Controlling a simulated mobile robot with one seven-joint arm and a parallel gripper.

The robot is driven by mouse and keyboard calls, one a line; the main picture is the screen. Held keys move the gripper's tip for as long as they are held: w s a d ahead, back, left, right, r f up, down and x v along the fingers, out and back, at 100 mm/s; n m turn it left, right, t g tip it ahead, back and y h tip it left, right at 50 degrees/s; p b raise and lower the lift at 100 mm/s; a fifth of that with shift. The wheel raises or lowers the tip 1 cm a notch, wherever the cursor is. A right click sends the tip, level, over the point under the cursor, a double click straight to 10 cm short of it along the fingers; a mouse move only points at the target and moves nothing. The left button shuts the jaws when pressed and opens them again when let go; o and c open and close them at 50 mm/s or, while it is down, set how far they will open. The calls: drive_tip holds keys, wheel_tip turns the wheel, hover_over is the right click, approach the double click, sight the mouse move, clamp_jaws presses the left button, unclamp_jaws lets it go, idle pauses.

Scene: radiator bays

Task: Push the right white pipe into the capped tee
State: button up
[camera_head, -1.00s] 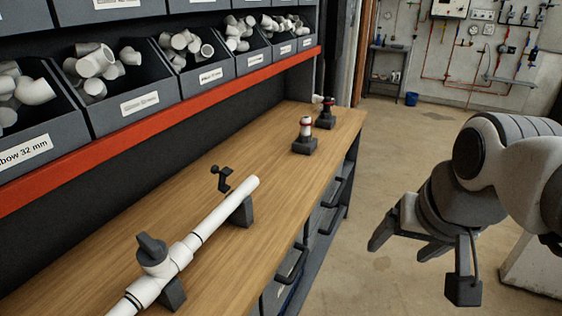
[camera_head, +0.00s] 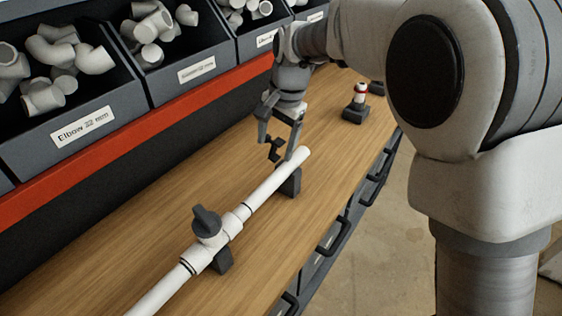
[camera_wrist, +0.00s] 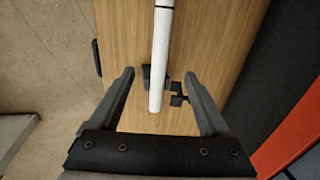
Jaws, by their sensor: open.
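The right white pipe (camera_head: 268,187) lies along the bench, sloping up to the right in the head view, its far end free. A dark mark rings it close to the tee; how deep it sits cannot be told. The white tee (camera_head: 212,240) carries a dark grey cap (camera_head: 206,220) on top. My gripper (camera_head: 281,138) is open and empty near the pipe's free end. In the wrist view, the pipe (camera_wrist: 160,60) shows between the two spread fingers of my gripper (camera_wrist: 160,76), touching neither as far as I can see.
A dark support block (camera_head: 290,182) stands under the pipe near its free end, with a small black clamp (camera_head: 275,149) beside it. The left white pipe (camera_head: 160,295) runs off the near side. Fitting bins (camera_head: 70,90) line the back above a red rail (camera_head: 130,133).

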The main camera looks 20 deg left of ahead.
sight(265, 186)
drive_tip(key=a+f, duration=0.1)
drive_tip(key=f, duration=0.4)
drive_tip(key=a+f, duration=0.1)
drive_tip(key=f, duration=0.5)
drive_tip(key=w+a+f, duration=0.1)
drive_tip(key=f, duration=0.5)
drive_tip(key=shift+a+f+p, duration=0.15)
drive_tip(key=shift+a+p, duration=0.15)
drive_tip(key=shift+p, duration=0.05)
drive_tip(key=shift+c, duration=0.2)
clamp_jaws()
